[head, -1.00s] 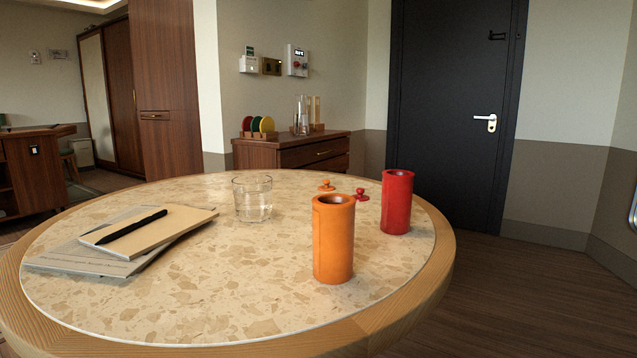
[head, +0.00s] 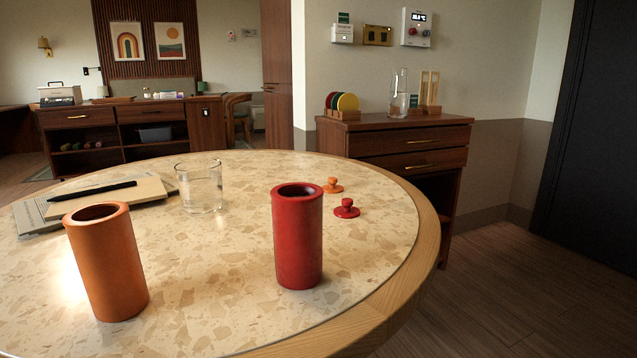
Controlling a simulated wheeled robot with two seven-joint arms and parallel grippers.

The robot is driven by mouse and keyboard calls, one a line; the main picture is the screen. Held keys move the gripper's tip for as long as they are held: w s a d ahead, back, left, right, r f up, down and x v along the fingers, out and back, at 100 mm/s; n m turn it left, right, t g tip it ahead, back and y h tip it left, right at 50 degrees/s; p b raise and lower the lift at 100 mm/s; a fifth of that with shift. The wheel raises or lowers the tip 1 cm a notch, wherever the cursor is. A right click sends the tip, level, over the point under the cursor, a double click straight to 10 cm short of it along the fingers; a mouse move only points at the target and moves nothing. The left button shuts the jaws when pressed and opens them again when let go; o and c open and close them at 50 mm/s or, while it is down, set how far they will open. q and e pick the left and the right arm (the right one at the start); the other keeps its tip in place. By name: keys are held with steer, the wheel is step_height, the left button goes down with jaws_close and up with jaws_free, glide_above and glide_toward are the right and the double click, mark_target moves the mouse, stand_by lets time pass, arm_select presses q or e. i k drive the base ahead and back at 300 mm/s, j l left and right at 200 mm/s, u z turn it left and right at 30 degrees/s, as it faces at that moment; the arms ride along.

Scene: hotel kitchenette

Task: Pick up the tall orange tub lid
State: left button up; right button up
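The orange lid (head: 333,186), a small disc with a knob, lies on the round table behind the red tub. The tall orange tub (head: 106,264) stands open and upright at the table's front left. The tall red tub (head: 298,238) stands open and upright at the front middle. The red lid (head: 347,208) lies just in front of and right of the orange lid, apart from it. Neither of my grippers is in view.
A glass of water (head: 201,187) stands left of the lids. Notebooks (head: 150,190) with a black pen (head: 92,191) lie at the left. The round table (head: 424,228) has a wooden rim. A wooden cabinet (head: 410,147) stands behind it. Open floor (head: 500,290) lies at the right.

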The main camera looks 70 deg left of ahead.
mark_target(332, 188)
steer(key=i+u, duration=0.2)
steer(key=i, duration=0.25)
steer(key=i+l+u, duration=0.2)
steer(key=i, duration=0.2)
steer(key=i+j+z, duration=0.1)
steer(key=z, duration=0.8)
steer(key=i+j+z, duration=0.15)
steer(key=z, duration=0.7)
steer(key=j+z, duration=0.35)
steer(key=z, duration=0.55)
steer(key=j+z, duration=0.3)
steer(key=z, duration=0.6)
steer(key=k+j+z, duration=0.15)
steer(key=z, duration=0.7)
steer(key=k+j+z, duration=0.15)
steer(key=z, duration=0.75)
steer(key=k+z, duration=0.2)
steer(key=z, duration=0.7)
steer(key=k+l+z, duration=0.1)
steer(key=z, duration=0.75)
steer(key=k+l, duration=0.05)
